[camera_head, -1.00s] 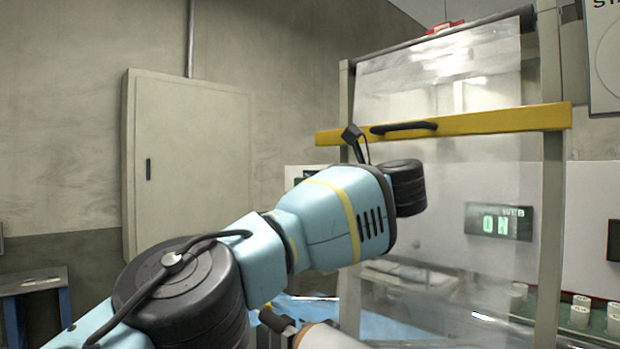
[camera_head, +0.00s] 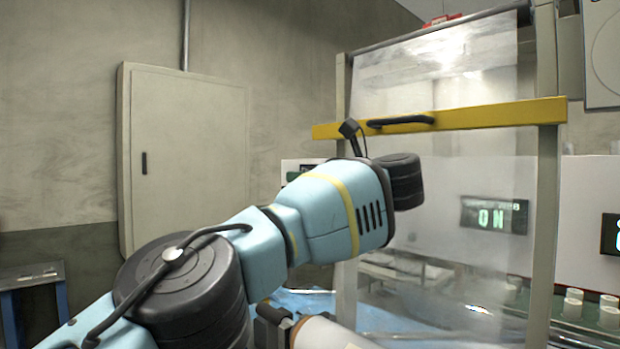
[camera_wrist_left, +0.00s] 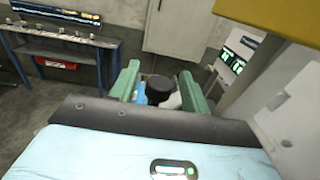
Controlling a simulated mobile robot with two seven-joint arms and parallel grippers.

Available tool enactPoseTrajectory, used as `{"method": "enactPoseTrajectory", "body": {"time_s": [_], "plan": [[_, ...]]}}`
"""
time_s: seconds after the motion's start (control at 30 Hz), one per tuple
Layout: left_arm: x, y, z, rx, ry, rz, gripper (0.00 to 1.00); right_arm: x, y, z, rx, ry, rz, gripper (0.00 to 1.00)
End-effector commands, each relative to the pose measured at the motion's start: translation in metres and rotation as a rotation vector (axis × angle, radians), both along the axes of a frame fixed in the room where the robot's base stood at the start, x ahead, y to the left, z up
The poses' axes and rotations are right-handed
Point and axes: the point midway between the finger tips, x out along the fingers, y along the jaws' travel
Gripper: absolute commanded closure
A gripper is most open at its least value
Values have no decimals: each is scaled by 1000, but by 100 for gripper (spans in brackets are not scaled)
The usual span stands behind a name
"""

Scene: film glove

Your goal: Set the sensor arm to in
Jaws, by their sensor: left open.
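My left arm (camera_head: 330,215) crosses the head view from the lower left towards the yellow guard bar (camera_head: 470,116); its gripper cannot be made out there. In the left wrist view my left gripper (camera_wrist_left: 160,85) shows two green fingers spread apart, with nothing held between them. A dark round part (camera_wrist_left: 158,88) shows beyond the fingers and may be my own body. I cannot pick out the sensor arm in either view. My right gripper is not in view.
A clear film sheet (camera_head: 440,75) hangs in an upright frame (camera_head: 545,220). A display (camera_head: 494,215) reads ON behind it. Several pale cylinders (camera_head: 572,303) stand at the lower right. A grey cabinet (camera_head: 185,155) is on the left wall. A blue-legged bench (camera_wrist_left: 60,45) shows in the wrist view.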

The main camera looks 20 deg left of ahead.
Motion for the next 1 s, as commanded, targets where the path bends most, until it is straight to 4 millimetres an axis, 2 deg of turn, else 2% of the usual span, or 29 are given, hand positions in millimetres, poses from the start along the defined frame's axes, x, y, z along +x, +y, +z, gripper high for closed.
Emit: {"method": "enactPoseTrajectory", "body": {"time_s": [0.5,0.67,0.9,0.93,1.0], "plan": [[-30,-61,-1,1,0,-2,53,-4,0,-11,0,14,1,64],[-35,-69,-1,0,1,-1,53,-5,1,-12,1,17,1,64],[-35,-69,0,0,0,0,53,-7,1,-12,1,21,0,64],[-35,-69,0,0,0,0,55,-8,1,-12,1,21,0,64],[-35,-69,0,0,0,0,64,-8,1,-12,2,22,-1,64]]}}
